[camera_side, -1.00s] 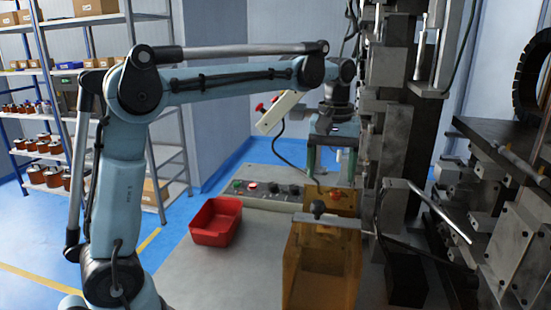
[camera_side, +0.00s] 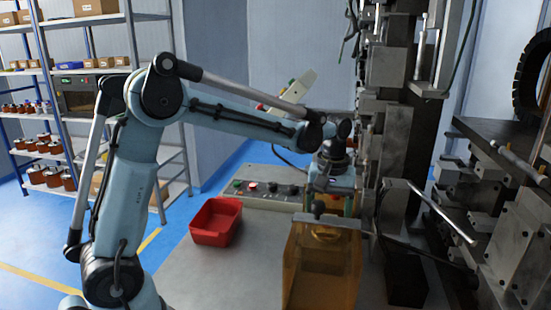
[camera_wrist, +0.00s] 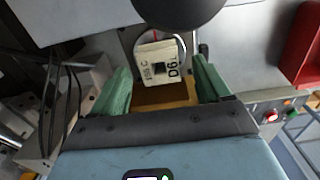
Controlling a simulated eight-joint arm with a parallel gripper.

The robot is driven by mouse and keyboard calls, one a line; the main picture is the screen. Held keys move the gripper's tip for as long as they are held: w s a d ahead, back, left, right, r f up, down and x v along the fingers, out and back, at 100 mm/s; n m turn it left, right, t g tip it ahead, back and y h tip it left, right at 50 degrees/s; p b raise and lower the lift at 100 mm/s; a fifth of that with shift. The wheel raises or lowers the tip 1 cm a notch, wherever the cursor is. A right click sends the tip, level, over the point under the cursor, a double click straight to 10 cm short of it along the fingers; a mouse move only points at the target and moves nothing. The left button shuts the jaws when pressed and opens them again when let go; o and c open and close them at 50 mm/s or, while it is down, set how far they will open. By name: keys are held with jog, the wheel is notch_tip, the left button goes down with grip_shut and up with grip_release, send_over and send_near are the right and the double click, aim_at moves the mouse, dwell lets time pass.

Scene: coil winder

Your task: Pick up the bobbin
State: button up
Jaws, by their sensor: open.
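A pale block with a dark square hole and the marking D6, which looks like the bobbin (camera_wrist: 160,62), shows in the wrist view between the two green fingers of my gripper (camera_wrist: 162,88). The fingers stand apart on either side of it, and I see no contact. In the side view my gripper (camera_side: 334,203) points down over the back of the amber see-through box (camera_side: 318,275). In that view I cannot make out the bobbin clearly behind the box, bar and fingers.
A metal bar with a dark knob (camera_side: 319,207) crosses the top of the amber box. The tall winder column (camera_side: 388,130) stands close on the right. A red bin (camera_side: 215,222) and a control panel (camera_side: 262,195) are on the left.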

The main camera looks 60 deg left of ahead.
jog(key=shift+f, duration=0.55)
jog(key=c, duration=1.1)
jog(key=shift+r, duration=0.2)
notch_tip(320, 180, up, 10)
jog(key=shift+f, duration=0.15)
